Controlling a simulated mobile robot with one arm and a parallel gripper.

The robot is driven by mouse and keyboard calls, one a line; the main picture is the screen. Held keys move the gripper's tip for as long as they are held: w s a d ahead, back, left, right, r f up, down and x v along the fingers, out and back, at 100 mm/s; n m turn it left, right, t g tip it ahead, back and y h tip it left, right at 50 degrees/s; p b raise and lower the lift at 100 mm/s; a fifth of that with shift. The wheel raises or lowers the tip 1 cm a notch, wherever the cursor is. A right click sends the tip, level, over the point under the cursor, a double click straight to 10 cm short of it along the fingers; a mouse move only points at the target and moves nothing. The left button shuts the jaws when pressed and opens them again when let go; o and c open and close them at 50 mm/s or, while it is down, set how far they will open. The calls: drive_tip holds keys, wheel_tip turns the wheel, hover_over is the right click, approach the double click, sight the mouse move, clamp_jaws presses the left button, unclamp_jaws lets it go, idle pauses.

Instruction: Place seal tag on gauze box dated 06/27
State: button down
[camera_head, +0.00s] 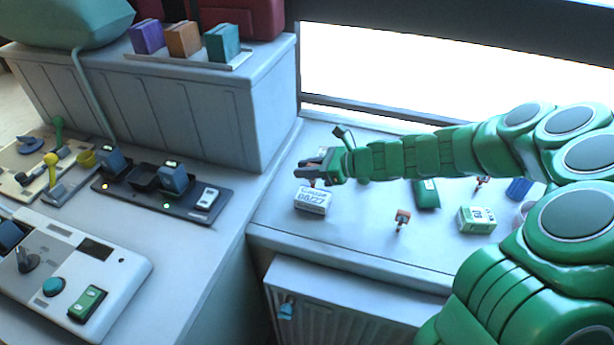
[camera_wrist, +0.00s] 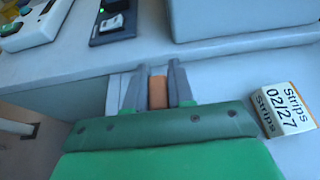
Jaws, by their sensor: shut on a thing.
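My gripper (camera_head: 314,172) is shut on a small orange seal tag (camera_wrist: 158,92), which shows between the two grey fingers in the wrist view. In the head view the gripper is above the bench, close to a white box (camera_head: 312,201) with a printed date ending in /27. The word and month on that box are too small to read surely. In the wrist view a box marked "Strips 02/27" (camera_wrist: 286,108) lies to the right of the fingers, apart from them. I cannot tell whether these are the same box.
An orange-topped piece (camera_head: 402,217) and a white-green box (camera_head: 477,219) stand on the bench, with a dark green box (camera_head: 426,194) behind. A grey cabinet (camera_head: 190,105) and a black panel (camera_head: 165,190) lie left. The bench front between is clear.

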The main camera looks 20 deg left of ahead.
drive_tip(key=shift+f, duration=1.45)
drive_tip(key=c, duration=1)
unclamp_jaws()
drive_tip(key=shift+f, duration=0.1)
drive_tip(key=shift+d+r, duration=0.2)
drive_tip(key=shift+v, duration=5.8)
drive_tip(key=shift+s, duration=0.1)
